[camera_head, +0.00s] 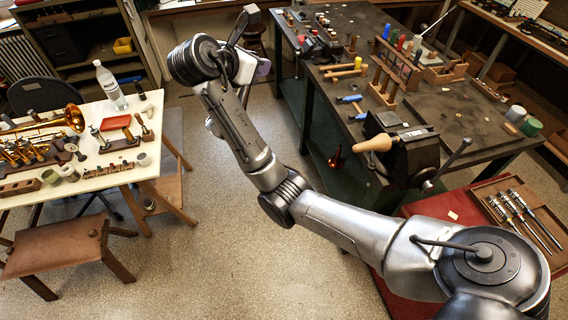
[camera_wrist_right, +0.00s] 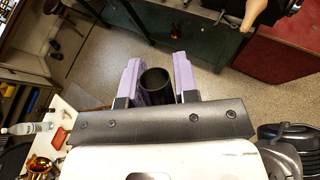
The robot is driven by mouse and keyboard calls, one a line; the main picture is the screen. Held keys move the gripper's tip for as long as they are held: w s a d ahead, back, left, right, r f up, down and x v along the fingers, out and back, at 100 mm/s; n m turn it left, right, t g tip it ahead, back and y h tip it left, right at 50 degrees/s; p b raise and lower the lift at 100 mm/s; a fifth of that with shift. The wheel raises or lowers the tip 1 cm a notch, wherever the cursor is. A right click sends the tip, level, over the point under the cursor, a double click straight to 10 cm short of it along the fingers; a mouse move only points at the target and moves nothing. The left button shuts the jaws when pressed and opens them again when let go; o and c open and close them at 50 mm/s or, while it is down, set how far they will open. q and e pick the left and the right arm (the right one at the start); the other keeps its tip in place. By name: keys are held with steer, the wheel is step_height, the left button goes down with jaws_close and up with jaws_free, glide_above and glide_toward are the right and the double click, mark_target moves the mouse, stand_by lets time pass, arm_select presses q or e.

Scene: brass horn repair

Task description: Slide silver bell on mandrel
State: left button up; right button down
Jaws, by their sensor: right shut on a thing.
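A pale wooden cone (camera_head: 376,144), apparently the mandrel, sticks out leftward from a dark vise (camera_head: 411,152) at the workbench's front edge. It also shows in part at the top right of the wrist view (camera_wrist_right: 254,12). My right gripper (camera_wrist_right: 157,62) has purple fingers shut on a dark, open-ended tube (camera_wrist_right: 156,82), held over open floor. The tube's far end is hidden, and I cannot tell whether it is the silver bell. No clearly silver bell shows elsewhere. In the head view my right wrist, left of the mandrel, hides the held tube. My left gripper is out of view.
The dark workbench (camera_head: 461,118) carries hammers, racks and bottles. A red-topped surface with a tool tray (camera_head: 510,212) stands below the vise. A cream table (camera_head: 95,175) at left holds a brass horn (camera_head: 62,122) and a bottle (camera_head: 110,87).

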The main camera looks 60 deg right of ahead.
steer(key=s+d+f+m+g+y+p, duration=0.1)
steer(key=d+f+m+g+y+p, duration=0.25)
steer(key=d+m+g+y, duration=0.95)
steer(key=s+d+f+m+t+y+p, duration=0.25)
steer(key=f+m+t+p, duration=0.25)
steer(key=f+m+t, duration=0.65)
steer(key=s+a+f+m+p, duration=0.2)
steer(key=a+f+m+p, duration=0.2)
steer(key=a+f+m, duration=0.4)
steer(key=s+a+f+m+h+p, duration=0.1)
steer(key=s+a+f+m+p, duration=0.1)
steer(key=a+f+m, duration=0.6)
steer(key=shift+f+m+p, duration=0.6)
steer(key=shift+m+p, duration=0.25)
steer(key=shift+p, duration=0.05)
steer(key=shift+r, duration=0.15)
